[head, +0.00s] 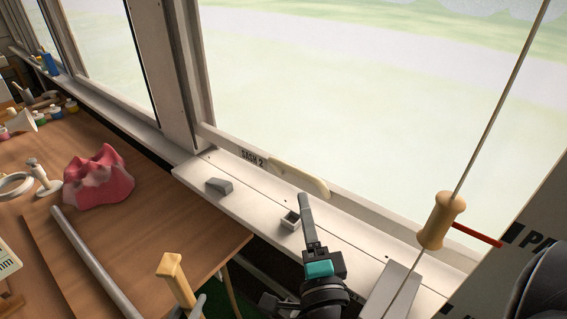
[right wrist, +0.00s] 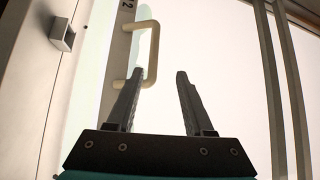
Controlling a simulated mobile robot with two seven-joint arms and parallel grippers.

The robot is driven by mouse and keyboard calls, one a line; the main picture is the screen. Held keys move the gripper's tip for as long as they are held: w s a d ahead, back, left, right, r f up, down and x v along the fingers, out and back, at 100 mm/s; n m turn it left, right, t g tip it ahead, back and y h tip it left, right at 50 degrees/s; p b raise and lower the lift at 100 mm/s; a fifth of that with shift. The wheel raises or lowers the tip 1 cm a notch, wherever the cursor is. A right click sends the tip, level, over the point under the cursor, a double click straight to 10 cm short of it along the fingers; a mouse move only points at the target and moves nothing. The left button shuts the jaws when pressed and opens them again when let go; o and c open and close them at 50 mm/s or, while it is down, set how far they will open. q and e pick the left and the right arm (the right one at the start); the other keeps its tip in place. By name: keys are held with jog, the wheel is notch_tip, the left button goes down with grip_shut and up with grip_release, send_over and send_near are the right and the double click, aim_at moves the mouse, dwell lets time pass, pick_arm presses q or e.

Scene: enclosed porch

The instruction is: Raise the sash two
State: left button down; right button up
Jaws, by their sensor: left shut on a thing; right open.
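The sash two (head: 215,138) has a pale bottom rail marked "SASH 2", low by the white sill. Its cream bar handle (head: 299,180) stands out from the rail. The handle also shows in the right wrist view (right wrist: 154,52), up and left of the gap between the fingers. My right gripper (head: 304,198) is open and empty, close to the handle's right end in the head view. Contact cannot be told.
A thin rod with a wooden grip (head: 440,220) crosses the right side. The wooden table (head: 150,235) at left bears a pink lumpy object (head: 97,178) and a metal tube (head: 97,264).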

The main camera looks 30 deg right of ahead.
aim_at(294, 168)
jog(key=p+x, duration=0.2)
jog(key=x, duration=1)
jog(key=shift+r, duration=0.1)
jog(key=shift+c, duration=0.3)
jog(key=c, duration=0.7)
grip_shut()
jog(key=shift+a, duration=0.15)
